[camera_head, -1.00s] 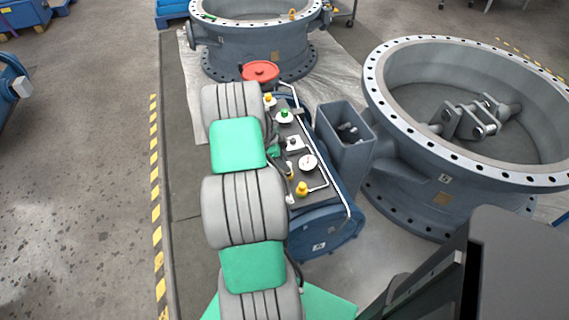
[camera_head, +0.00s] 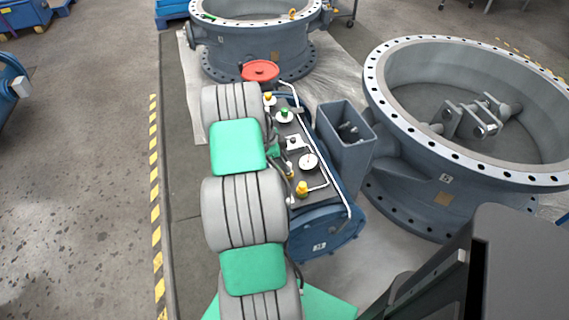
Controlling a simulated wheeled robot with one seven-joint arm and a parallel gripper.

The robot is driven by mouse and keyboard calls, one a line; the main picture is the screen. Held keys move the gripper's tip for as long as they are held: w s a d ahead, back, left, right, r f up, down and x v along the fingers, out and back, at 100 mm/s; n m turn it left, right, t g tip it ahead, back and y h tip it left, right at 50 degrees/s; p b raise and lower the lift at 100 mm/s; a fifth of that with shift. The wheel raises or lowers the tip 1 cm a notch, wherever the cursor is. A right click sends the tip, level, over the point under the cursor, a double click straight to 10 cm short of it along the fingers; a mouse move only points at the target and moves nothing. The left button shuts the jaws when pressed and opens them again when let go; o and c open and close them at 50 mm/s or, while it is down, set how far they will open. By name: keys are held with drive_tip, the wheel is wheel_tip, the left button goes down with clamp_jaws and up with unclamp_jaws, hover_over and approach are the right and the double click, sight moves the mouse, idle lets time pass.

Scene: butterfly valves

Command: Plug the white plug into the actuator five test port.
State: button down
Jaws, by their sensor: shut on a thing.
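A blue actuator (camera_head: 325,232) lies in the middle of the view, with a dark panel (camera_head: 308,178) on top. The panel carries a green-topped fitting (camera_head: 284,115), a small white block (camera_head: 292,142), a round white gauge (camera_head: 308,161) and a yellow-capped fitting (camera_head: 302,188). My grey and green arm reaches up along the panel's left side and covers part of it. My gripper's fingers cannot be made out; they seem hidden by the arm. I cannot make out the white plug, nor tell which fitting is the test port.
A pale pipe (camera_head: 344,200) runs along the panel's right side. A red handwheel (camera_head: 260,71) stands beyond it. A grey open box (camera_head: 360,155) and a large flanged valve body (camera_head: 400,190) stand to the right. Another valve body (camera_head: 250,48) stands behind. The left floor (camera_head: 80,170) is clear.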

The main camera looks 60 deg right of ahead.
drive_tip(key=shift+f+b, duration=0.75)
drive_tip(key=shift+b, duration=0.1)
idle(0.8)
drive_tip(key=c, duration=0.7)
unclamp_jaws()
drive_tip(key=shift+o, duration=0.2)
drive_tip(key=shift+r, duration=0.1)
drive_tip(key=shift+r+p, duration=1.85)
drive_tip(key=shift+r, duration=1.9)
